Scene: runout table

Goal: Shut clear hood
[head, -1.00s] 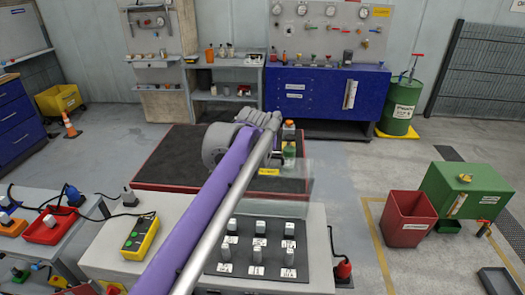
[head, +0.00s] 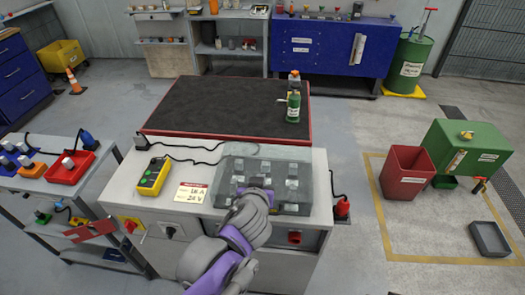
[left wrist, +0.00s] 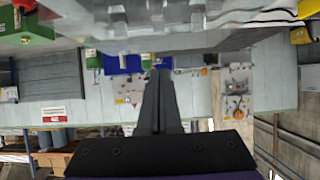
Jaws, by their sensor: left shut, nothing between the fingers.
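The clear hood (head: 239,150) is down over a block of grey switches on top of the light grey cabinet. The switches show dimly through it. I cannot tell whether its front edge rests fully on the cabinet top. My left gripper (head: 262,184) is shut and empty at the front of the hood and hides part of it. I cannot tell whether it touches the hood. In the left wrist view the shut fingers (left wrist: 159,75) point up the picture, and the see-through hood (left wrist: 150,18) runs along the top. My right gripper is not in view.
A yellow button box (head: 154,176) with a cable and a label card (head: 191,193) lie left of the hood on the cabinet (head: 128,200). A red bin (head: 407,172) stands right.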

